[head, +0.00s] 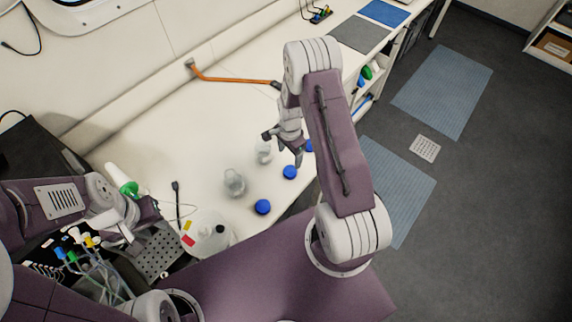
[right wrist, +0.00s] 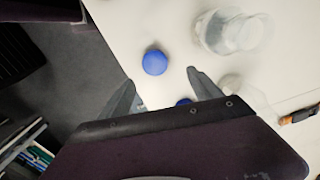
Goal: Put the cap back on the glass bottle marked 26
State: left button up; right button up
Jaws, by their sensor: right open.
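Two clear glass bottles stand on the white bench in the head view, a nearer one (head: 235,183) and a farther one (head: 264,152). No number is readable on either. Three blue caps lie along the bench edge: a near cap (head: 263,207), a middle cap (head: 290,172) and a far cap (head: 308,145) partly behind my right arm. My right gripper (head: 283,148) is open and empty above the bench near the farther bottle. In the right wrist view a blue cap (right wrist: 154,61) shows beyond the open fingertips (right wrist: 162,92), with a bottle (right wrist: 230,32) to its right. My left gripper (head: 138,222) is at the left, its jaws unclear.
A green-capped tube (head: 122,180) and a perforated rack (head: 158,255) are by my left arm. The bench middle is mostly clear.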

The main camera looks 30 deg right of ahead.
jog(key=s, duration=0.1)
jog(key=b, duration=0.3)
send_over(290, 170)
jog(key=f, duration=0.3)
jog(key=shift+w+d+f, duration=0.15)
jog(key=shift+w+f, duration=0.1)
jog(key=shift+f, duration=0.15)
jog(key=shift+w+f, duration=0.15)
jog(key=shift+f, duration=0.05)
jog(key=shift+r, duration=0.15)
jog(key=shift+s+r, duration=0.15)
jog(key=shift+s, duration=0.25)
jog(key=shift+s+f, duration=0.1)
jog(key=shift+f, duration=0.2)
jog(key=f+b, duration=0.4)
jog(key=f, duration=0.1)
jog(key=shift+a, duration=0.2)
pick_arm(q)
notch_tip(290, 170, down, 6)
jog(key=shift+s+f, duration=0.25)
jog(key=shift+s, duration=0.2)
pick_arm(e)
jog(key=shift+r, duration=0.2)
